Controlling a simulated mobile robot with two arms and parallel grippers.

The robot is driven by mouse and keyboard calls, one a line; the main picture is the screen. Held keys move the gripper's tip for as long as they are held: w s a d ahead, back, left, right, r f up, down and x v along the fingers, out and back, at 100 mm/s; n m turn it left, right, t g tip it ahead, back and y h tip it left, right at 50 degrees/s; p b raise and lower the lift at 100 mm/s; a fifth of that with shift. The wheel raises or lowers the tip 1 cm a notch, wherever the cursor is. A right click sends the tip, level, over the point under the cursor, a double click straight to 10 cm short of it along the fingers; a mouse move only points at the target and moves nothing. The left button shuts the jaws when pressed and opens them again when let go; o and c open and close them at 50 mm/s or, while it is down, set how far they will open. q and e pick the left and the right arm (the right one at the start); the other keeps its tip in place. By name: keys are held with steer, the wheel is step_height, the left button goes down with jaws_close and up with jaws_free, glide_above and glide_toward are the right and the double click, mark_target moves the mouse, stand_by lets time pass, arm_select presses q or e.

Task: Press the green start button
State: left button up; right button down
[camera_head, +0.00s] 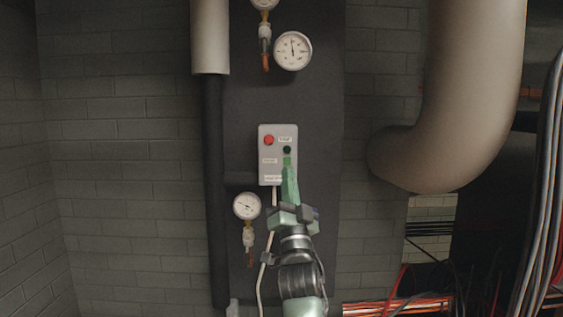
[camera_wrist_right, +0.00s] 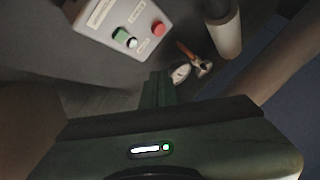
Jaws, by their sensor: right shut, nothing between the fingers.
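A grey control box (camera_head: 264,170) is mounted on the dark wall panel, with a red button (camera_head: 268,140) at upper left.
A gauge (camera_head: 246,206) hangs left of my right arm, and another gauge (camera_head: 292,51) is above the box. A dark vertical pipe (camera_head: 215,180) runs left of the box. A large bent pipe (camera_head: 465,110) bulges at right. A pale cable (camera_head: 267,250) drops from the box.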

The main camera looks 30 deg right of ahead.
mark_target(287, 161)
steer(key=shift+s+r, duration=0.1)
steer(key=shift+r, duration=0.3)
steer(key=shift+s, duration=0.1)
steer(key=w+d+b, duration=0.4)
steer(key=w, duration=0.3)
steer(key=shift+w+d, duration=0.35)
stand_by(1.5)
steer(key=shift+w, duration=0.1)
